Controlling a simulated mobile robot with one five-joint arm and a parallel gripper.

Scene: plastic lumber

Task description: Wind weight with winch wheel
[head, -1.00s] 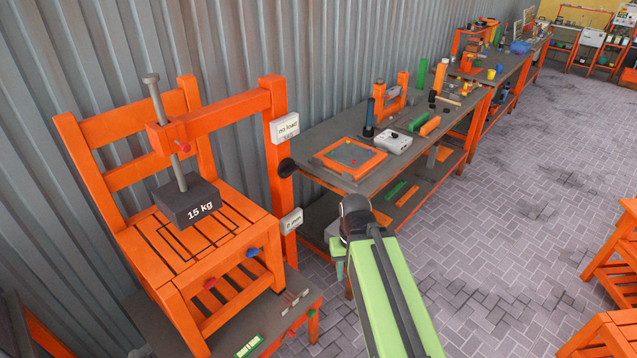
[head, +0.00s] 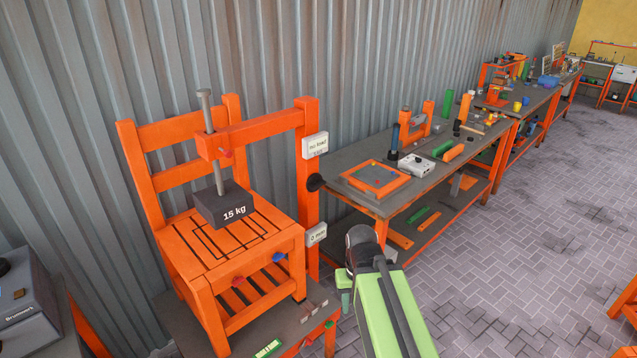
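A dark grey block marked "15 kg" (head: 224,206) hangs at the lower end of a grey rod (head: 214,150). The rod passes through an orange arm (head: 258,133) over the orange chair's seat. I cannot tell whether the block touches the seat. My green arm reaches in from the bottom. My gripper (head: 345,292) points down, right of the chair and apart from the wheel. Its fingers are mostly hidden, so their opening is unclear.
The orange chair (head: 185,250) stands on a dark low table (head: 305,325). White label boxes (head: 315,145) are on the post. A grey box (head: 25,310) stands at lower left. Workbenches (head: 385,205) with tools line the corrugated wall.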

